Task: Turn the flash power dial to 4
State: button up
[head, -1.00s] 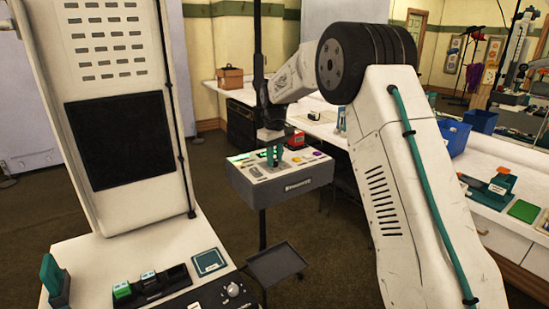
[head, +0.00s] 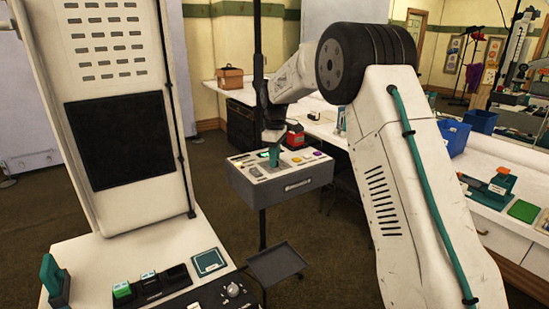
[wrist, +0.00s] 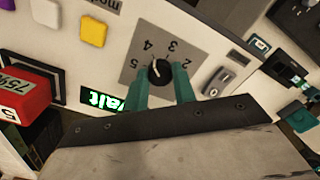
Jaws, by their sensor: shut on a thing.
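The flash power dial is a black round knob (wrist: 160,72) on a grey plate with printed numbers, in the wrist view. A white pointer mark on the knob points up the picture, roughly toward the 4; its exact alignment is hard to tell. My gripper (wrist: 161,88) has its teal fingers on both sides of the knob, shut on it. In the head view my gripper (head: 274,160) reaches down onto the grey control box (head: 292,187), and the dial is hidden there. A green lit display (wrist: 101,99) beside the dial is partly covered by a finger.
Yellow (wrist: 94,30), white and purple buttons sit to the left of the dial in the wrist view. A red block (wrist: 22,90) marked 75% is at the left edge. A small switch (wrist: 217,81) lies right of the dial. A low tray (head: 277,262) stands below the box.

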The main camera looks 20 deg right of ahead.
jog(key=o, duration=1)
notch_tip(320, 180, up, 8)
jog(key=shift+f, duration=0.1)
dwell(0.4)
jog(key=shift+f+m, duration=0.1)
jog(key=shift+m, duration=0.4)
jog(key=s+f+m, duration=0.1)
jog(key=s, duration=0.1)
jog(key=s+f+m+g, duration=0.1)
jog(key=s+f, duration=0.1)
jog(key=shift+a, duration=0.15)
jog(key=s+a+r+m, duration=0.1)
jog(key=s+m, duration=0.1)
jog(key=s, duration=1.3)
jog(key=s+a+r+m+t, duration=0.1)
jog(key=s+m, duration=0.1)
jog(key=s, duration=1.4)
jog(key=s+a+r+m+t, duration=0.1)
jog(key=s+a+m, duration=0.1)
jog(key=s, duration=1.3)
jog(key=shift+s+r+m, duration=0.25)
jog(key=shift+r+m, duration=0.15)
jog(key=shift+m, duration=0.1)
